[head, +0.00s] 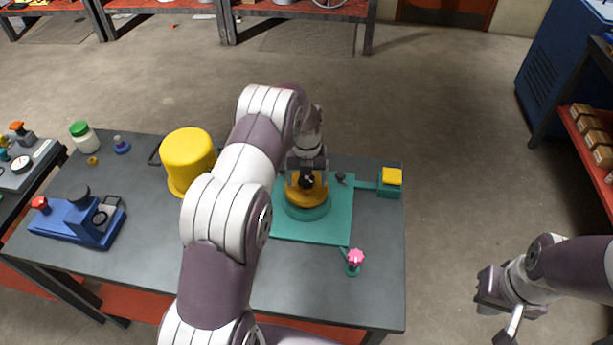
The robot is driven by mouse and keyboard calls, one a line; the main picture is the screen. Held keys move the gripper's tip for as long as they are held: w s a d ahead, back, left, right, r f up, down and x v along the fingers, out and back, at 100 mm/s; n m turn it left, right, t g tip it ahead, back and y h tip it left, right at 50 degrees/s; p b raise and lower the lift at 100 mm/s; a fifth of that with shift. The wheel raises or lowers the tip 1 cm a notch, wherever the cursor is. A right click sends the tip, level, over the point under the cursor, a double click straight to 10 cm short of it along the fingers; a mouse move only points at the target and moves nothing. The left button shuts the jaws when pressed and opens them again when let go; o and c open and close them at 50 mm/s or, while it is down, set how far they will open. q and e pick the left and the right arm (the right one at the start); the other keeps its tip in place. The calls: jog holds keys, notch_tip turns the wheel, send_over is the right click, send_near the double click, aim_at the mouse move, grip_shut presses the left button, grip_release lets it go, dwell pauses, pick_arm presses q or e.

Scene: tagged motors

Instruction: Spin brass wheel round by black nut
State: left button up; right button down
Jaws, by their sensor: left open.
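The brass wheel (293,194) sits on a round teal base (306,211) on a teal plate (320,230) at the table's right. A dark nut-like piece (307,182) shows at the wheel's middle, partly hidden by my gripper. A small black knob (340,178) stands on the plate just right of the wheel. My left gripper (307,172) is open and points down right over the wheel; whether its fingers touch the nut cannot be told. My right gripper (507,305) is off the table at the right, far from the wheel, its opening unclear.
A yellow-topped teal box (390,187) and a pink knob (355,258) flank the plate. A yellow drum (187,160), a blue fixture (82,220) and a green-lidded jar (84,137) stand at left. My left arm crosses the table's middle. The table's front right corner is clear.

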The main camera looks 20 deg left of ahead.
pick_arm(q)
jog(key=n, duration=1.4)
jog(key=shift+n, duration=0.4)
jog(key=c, duration=1.1)
jog(key=shift+o, duration=0.2)
jog(key=m, duration=0.6)
jog(key=shift+m, duration=0.3)
jog(key=m, duration=0.8)
jog(key=o, duration=1.1)
jog(key=shift+c, duration=0.2)
